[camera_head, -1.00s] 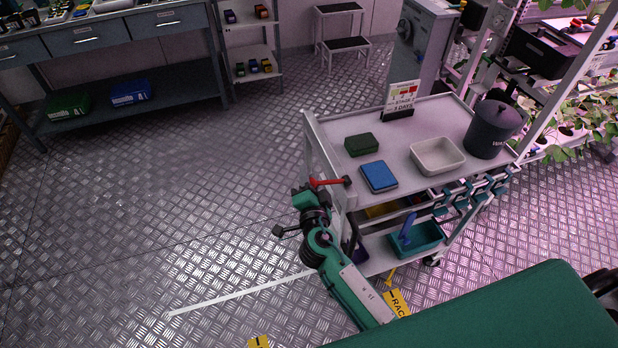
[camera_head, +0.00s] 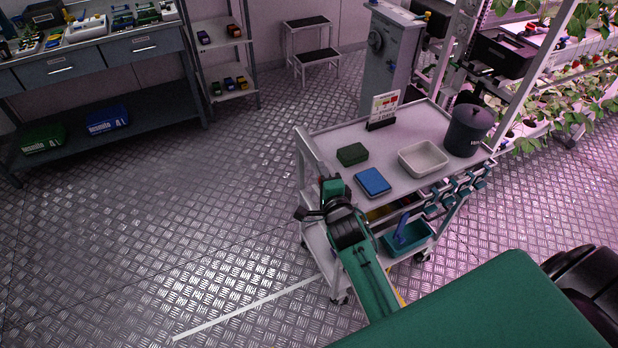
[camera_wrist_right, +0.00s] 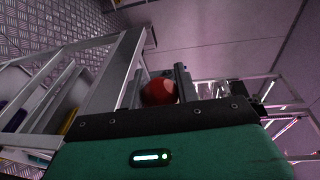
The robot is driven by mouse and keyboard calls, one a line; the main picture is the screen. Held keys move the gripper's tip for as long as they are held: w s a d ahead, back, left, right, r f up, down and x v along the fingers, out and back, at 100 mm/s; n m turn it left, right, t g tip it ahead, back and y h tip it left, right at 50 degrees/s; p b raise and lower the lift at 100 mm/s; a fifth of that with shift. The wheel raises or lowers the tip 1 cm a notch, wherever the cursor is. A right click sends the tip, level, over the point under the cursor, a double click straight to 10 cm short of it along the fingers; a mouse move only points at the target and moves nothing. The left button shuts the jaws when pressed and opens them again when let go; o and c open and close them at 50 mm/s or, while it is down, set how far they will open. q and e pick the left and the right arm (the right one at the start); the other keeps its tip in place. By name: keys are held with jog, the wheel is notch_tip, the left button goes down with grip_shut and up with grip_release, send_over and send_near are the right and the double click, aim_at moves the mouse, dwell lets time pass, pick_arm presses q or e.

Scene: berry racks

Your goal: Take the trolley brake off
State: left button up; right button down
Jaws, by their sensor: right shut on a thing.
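The white trolley (camera_head: 430,122) stands right of centre in the head view, with its push-handle end at the left. My right gripper (camera_wrist_right: 160,88) is at that end, in front of the handle frame. In the right wrist view its two dark fingers are shut on the red brake lever (camera_wrist_right: 158,91), whose rounded red end shows between them. In the head view my right arm and gripper hide the lever, so its angle cannot be told. My left gripper is not in view.
On the trolley top are a green box (camera_head: 352,154), a blue box (camera_head: 373,182), a white tub (camera_head: 424,159), a dark lidded bin (camera_head: 468,130) and a small sign (camera_head: 384,107). A teal bin (camera_head: 408,240) sits below. Plant racks (camera_head: 560,95) stand right. Floor at left is clear.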

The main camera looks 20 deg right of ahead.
jog(key=d+r+m+y+p, duration=0.1)
jog(key=d+r+m+p, duration=0.2)
jog(key=d+m+p, duration=0.3)
jog(key=shift+w+d+g+y+p, duration=0.15)
jog(key=shift+d+g+y+p, duration=0.25)
jog(key=shift+d+p, duration=0.2)
jog(key=shift+f, duration=0.1)
jog(key=shift+a, duration=0.1)
dwell(1.1)
jog(key=c, duration=1)
grip_release()
jog(key=shift+c, duration=0.2)
